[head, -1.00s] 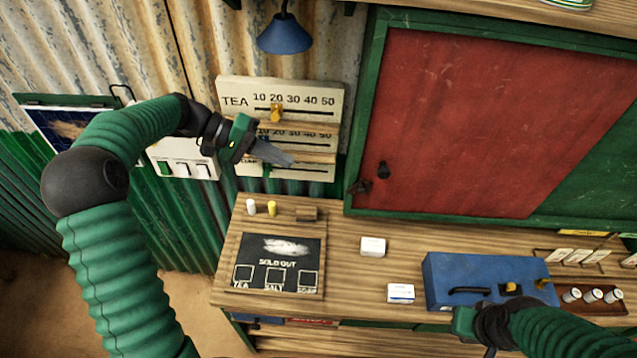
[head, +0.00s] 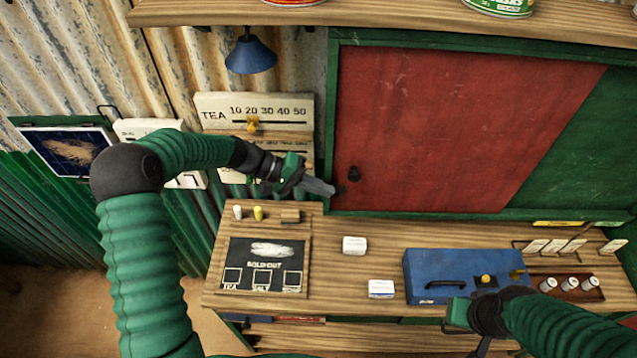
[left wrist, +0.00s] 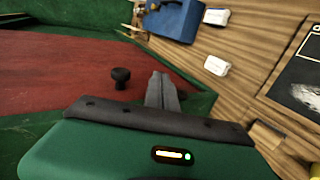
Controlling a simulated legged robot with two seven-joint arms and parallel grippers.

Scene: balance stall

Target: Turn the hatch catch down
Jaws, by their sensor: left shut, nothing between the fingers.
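The hatch is a red panel (head: 450,120) in a green frame, with a small dark round knob (head: 353,173) at its lower left. The knob also shows in the left wrist view (left wrist: 120,77). The hatch catch (head: 340,188) is a small dark piece on the frame's lower left corner, mostly covered by my left fingertips, so its angle cannot be told. My left gripper (head: 331,190) is shut and empty, its tips at the catch. Whether they touch it is unclear. My right gripper (head: 470,328) hangs low by the blue box, its fingers hard to make out.
The wooden counter (head: 330,285) below holds a chalkboard (head: 262,265), two small white boxes and a blue box (head: 420,270). A price board (head: 215,105) with sliders and a blue lamp (head: 250,57) are left of the hatch. A shelf (head: 400,14) runs above.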

